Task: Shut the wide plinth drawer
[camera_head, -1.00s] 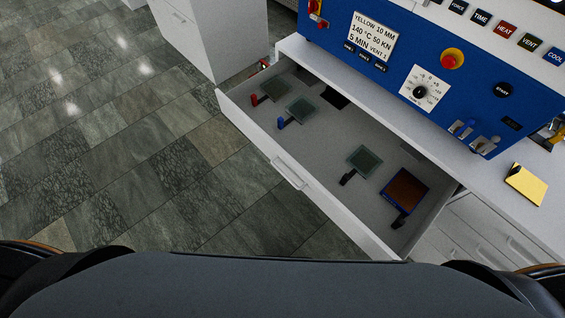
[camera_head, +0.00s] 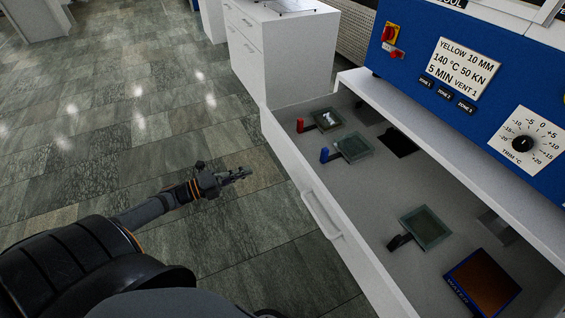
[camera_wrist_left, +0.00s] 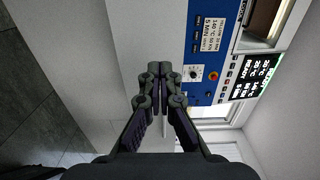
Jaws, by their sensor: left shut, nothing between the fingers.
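The wide plinth drawer (camera_head: 357,262) stands pulled out below the blue press in the head view. Its front has a pale bar handle (camera_head: 321,214). Inside lie several framed plates, including one with a red handle (camera_head: 327,120), one with a blue handle (camera_head: 354,147), one with a black handle (camera_head: 424,228) and an orange-brown one with a blue frame (camera_head: 482,283). My left gripper (camera_head: 246,173) is shut and empty, over the floor to the left of the drawer front and apart from it. The left wrist view shows its closed fingers (camera_wrist_left: 158,88). My right gripper is not in view.
The blue press panel (camera_head: 430,75) with a red switch and a dial rises behind the drawer, above a white worktop edge (camera_head: 400,108). A white cabinet (camera_head: 285,55) stands beyond the drawer's far end. The tiled floor (camera_head: 110,130) at left is clear.

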